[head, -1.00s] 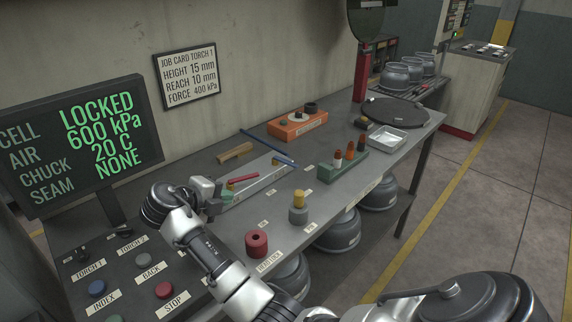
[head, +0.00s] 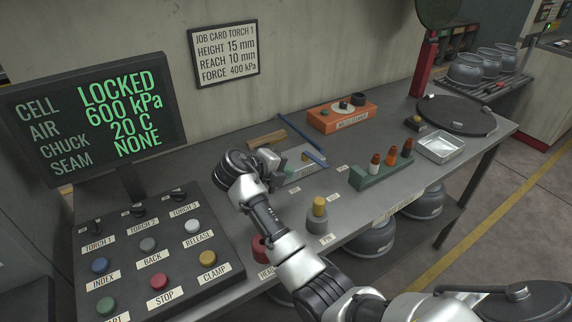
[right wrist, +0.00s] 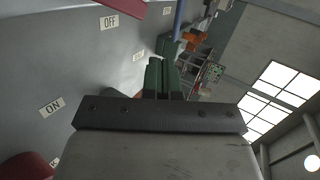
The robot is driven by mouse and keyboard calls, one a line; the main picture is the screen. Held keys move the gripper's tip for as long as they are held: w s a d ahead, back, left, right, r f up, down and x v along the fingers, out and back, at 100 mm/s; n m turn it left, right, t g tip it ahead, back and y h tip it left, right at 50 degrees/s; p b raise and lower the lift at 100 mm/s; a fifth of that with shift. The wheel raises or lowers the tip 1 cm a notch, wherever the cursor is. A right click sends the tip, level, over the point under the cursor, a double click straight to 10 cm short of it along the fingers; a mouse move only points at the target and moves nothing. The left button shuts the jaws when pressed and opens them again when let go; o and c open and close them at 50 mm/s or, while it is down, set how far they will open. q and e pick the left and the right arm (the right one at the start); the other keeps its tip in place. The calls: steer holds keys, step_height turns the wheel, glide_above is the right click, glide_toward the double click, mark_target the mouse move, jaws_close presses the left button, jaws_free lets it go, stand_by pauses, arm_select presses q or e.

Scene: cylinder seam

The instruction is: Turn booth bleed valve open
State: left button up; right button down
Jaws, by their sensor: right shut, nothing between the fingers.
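A red bar (right wrist: 125,14), which looks like the valve's lever, shows at the top of the right wrist view beside the OFF label (right wrist: 109,22). The ON label (right wrist: 52,105) lies farther down the same grey surface. My right gripper (right wrist: 161,78) is shut and empty, its two green fingertips together, apart from the red bar in that view. In the head view my right gripper (head: 270,160) is over the bench by a pale plate (head: 306,168), and my wrist hides most of what is there. The valve's body is not clear. My left gripper is not in view.
The button panel (head: 150,255) is left of my arm. A yellow-topped peg (head: 318,212), a green rack (head: 375,176) and a blue rod (head: 301,137) stand or lie right of it. An orange box (head: 338,118) is at the back. The lit screen (head: 95,120) reads LOCKED.

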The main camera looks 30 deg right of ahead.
steer(key=p+x, duration=0.1)
steer(key=x, duration=0.5)
steer(key=shift+d+r+p, duration=0.1)
steer(key=shift+d+p, duration=0.25)
steer(key=shift+w+d+p, duration=0.15)
steer(key=shift+d+p, duration=0.15)
steer(key=shift+d, duration=0.25)
steer(key=shift+w+d+p, duration=0.2)
steer(key=shift+d+p, duration=0.1)
steer(key=shift+d, duration=0.65)
steer(key=shift+w+d+f, duration=0.15)
steer(key=shift+d+f, duration=0.05)
steer(key=shift+d, duration=0.2)
